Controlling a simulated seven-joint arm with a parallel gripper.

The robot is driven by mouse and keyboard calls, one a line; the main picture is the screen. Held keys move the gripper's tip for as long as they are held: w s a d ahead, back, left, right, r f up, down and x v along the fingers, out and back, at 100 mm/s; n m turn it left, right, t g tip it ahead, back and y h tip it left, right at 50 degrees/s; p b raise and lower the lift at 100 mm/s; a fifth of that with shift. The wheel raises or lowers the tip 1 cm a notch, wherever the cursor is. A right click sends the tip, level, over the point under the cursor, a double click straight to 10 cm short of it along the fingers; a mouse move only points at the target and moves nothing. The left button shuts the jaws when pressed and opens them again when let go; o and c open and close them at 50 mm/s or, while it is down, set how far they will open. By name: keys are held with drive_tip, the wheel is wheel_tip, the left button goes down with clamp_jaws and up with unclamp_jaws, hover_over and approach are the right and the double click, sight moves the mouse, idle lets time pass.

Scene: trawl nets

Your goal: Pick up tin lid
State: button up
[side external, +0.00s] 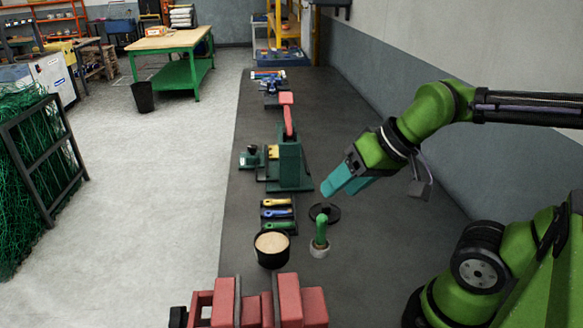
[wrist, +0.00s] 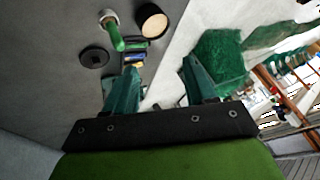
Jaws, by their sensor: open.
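The tin lid looks to be the flat black disc (side external: 331,213) lying on the dark bench top, behind a green-handled tool. It also shows in the wrist view (wrist: 94,58), left of my fingers, with a small raised spot at its middle. My gripper (side external: 343,181) has teal fingers and hangs above the bench, above and slightly right of the disc, apart from it. In the wrist view my fingers (wrist: 160,80) are spread with nothing between them. A black round tin (side external: 272,262) with pale contents stands open to the front left of the disc.
The green-handled tool (side external: 320,232) stands upright in a pale ring close to the disc. Yellow, blue and green handled tools (side external: 277,213) lie to its left. A green press (side external: 289,165) stands behind; a red vise (side external: 290,303) is in front. The bench right of the disc is clear.

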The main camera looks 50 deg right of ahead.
drive_tip(key=w+d+f+m+g+h, duration=0.1)
drive_tip(key=w+d+f+m+g, duration=0.25)
drive_tip(key=w+d, duration=0.55)
drive_tip(key=m+g+h, duration=0.1)
drive_tip(key=g, duration=0.3)
hover_over(326, 205)
wheel_tip(326, 205, down, 3)
drive_tip(key=shift+t, duration=0.25)
wheel_tip(326, 205, down, 16)
drive_tip(key=shift+f, duration=0.2)
drive_tip(key=shift+c, duration=0.4)
clamp_jaws()
